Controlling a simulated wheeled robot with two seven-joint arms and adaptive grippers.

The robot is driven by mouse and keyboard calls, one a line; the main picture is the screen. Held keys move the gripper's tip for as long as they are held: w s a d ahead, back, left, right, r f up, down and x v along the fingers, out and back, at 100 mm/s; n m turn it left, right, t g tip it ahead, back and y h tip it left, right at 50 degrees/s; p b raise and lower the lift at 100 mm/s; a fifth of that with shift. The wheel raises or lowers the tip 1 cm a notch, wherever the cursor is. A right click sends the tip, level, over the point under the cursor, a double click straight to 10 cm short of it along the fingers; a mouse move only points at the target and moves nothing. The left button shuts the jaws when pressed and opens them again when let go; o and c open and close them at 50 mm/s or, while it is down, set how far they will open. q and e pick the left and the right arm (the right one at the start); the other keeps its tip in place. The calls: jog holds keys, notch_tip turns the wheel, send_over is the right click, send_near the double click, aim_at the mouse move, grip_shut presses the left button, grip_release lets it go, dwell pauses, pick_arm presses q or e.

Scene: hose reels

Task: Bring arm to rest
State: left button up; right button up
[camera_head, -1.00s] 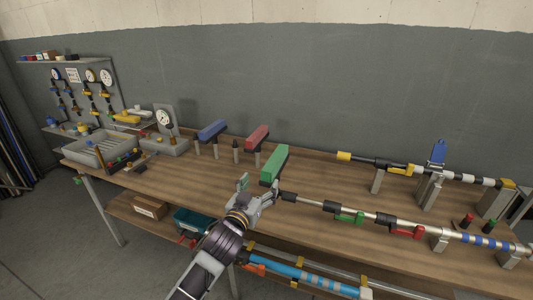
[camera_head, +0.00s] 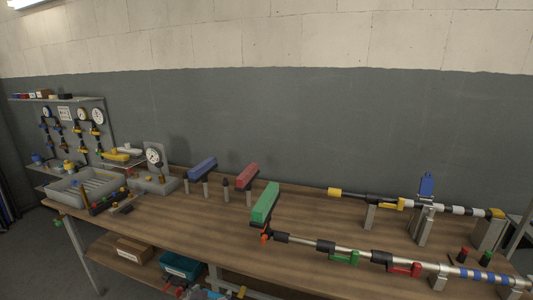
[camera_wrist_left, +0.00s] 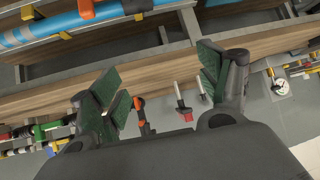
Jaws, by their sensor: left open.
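My left gripper (camera_wrist_left: 160,95) shows in the left wrist view with its two fingers wide apart and nothing between them. Beyond it are the wooden bench edge (camera_wrist_left: 170,70) and a blue pipe (camera_wrist_left: 65,25). In the head view neither gripper shows. The wooden bench (camera_head: 200,228) carries a green block (camera_head: 265,203), a red block (camera_head: 247,177) and a blue block (camera_head: 202,169) on posts. A long pipe with a green-handled valve (camera_head: 344,258) and a red-handled valve (camera_head: 404,268) lies along the front right.
A grey tray (camera_head: 84,188) and a gauge (camera_head: 154,156) stand at the bench's left, before a gauge panel (camera_head: 72,128). A second pipe (camera_head: 460,210) rests on stands at the back right. A teal bin (camera_head: 181,266) and cardboard box (camera_head: 134,250) sit on the lower shelf.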

pick_arm(q)
jog(key=s+a+f+g, duration=0.3)
jog(key=s+f, duration=0.1)
jog(key=s, duration=0.5)
jog(key=s+a+f+g, duration=0.3)
jog(key=s+f+g, duration=0.1)
jog(key=s, duration=0.5)
notch_tip(320, 180, down, 34)
jog(key=s+a+g+y, duration=0.1)
jog(key=s, duration=0.1)
jog(key=s+a+f, duration=0.2)
jog(key=s+f, duration=0.7)
jog(key=s, duration=0.2)
jog(key=s+a+f+m+g, duration=0.1)
jog(key=s+a+f, duration=0.2)
jog(key=s+f, duration=0.7)
jog(key=shift+s+a, duration=0.15)
jog(key=shift+s, duration=0.4)
